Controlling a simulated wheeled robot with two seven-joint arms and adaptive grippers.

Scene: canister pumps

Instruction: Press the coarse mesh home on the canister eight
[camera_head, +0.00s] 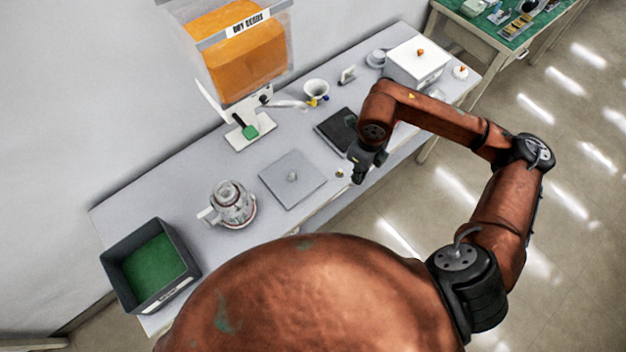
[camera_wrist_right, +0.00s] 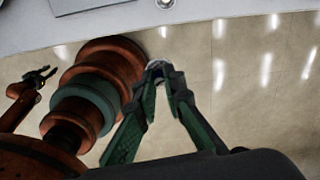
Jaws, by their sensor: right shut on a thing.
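My right gripper (camera_head: 360,174) hangs beyond the table's front edge, above the floor. In the right wrist view its green-padded fingers (camera_wrist_right: 160,72) come together at the tips on a small pale grey, rounded thing (camera_wrist_right: 155,66). The thing is mostly hidden by the fingers, so I cannot tell whether it is the coarse mesh. A clear vessel with reddish rings (camera_head: 232,206) stands upright on the table, well left of the gripper. No number is readable on it or elsewhere. My left gripper (camera_wrist_right: 40,76) shows small in the right wrist view, its dark fingers spread and empty.
A grey plate with a knob (camera_head: 292,179), a dark tray (camera_head: 338,130), a white cup (camera_head: 316,88) and a white box (camera_head: 418,64) stand on the table. A green-lined bin (camera_head: 125,288) is at the left end. An orange-filled dispenser (camera_head: 241,60) rises behind.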

